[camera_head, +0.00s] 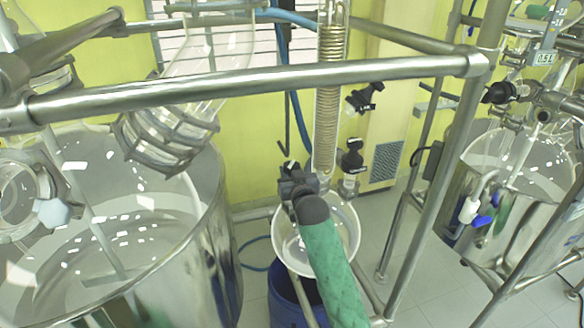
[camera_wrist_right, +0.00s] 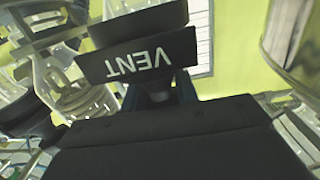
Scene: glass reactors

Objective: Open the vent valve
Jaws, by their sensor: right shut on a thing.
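In the right wrist view, the black vent valve handle (camera_wrist_right: 145,58) shows close up, with "VENT" in white letters upside down. My right gripper (camera_wrist_right: 160,97) is shut on this handle, and its dark body fills the lower part of that view. In the head view, my right arm in its green sleeve comes up from the bottom. Its dark gripper (camera_head: 293,182) is at the foot of the coiled glass column and mostly hides the valve there. The valve's stem is hidden, so I cannot tell how far it is turned. My left gripper is not in view.
A steel frame bar (camera_head: 250,84) crosses above my right gripper. The coiled glass column (camera_head: 328,100) stands just behind it, with two black valve handles (camera_head: 366,97) (camera_head: 351,158) to the right. Large reactor vessels (camera_head: 205,215) (camera_head: 520,170) stand at both sides.

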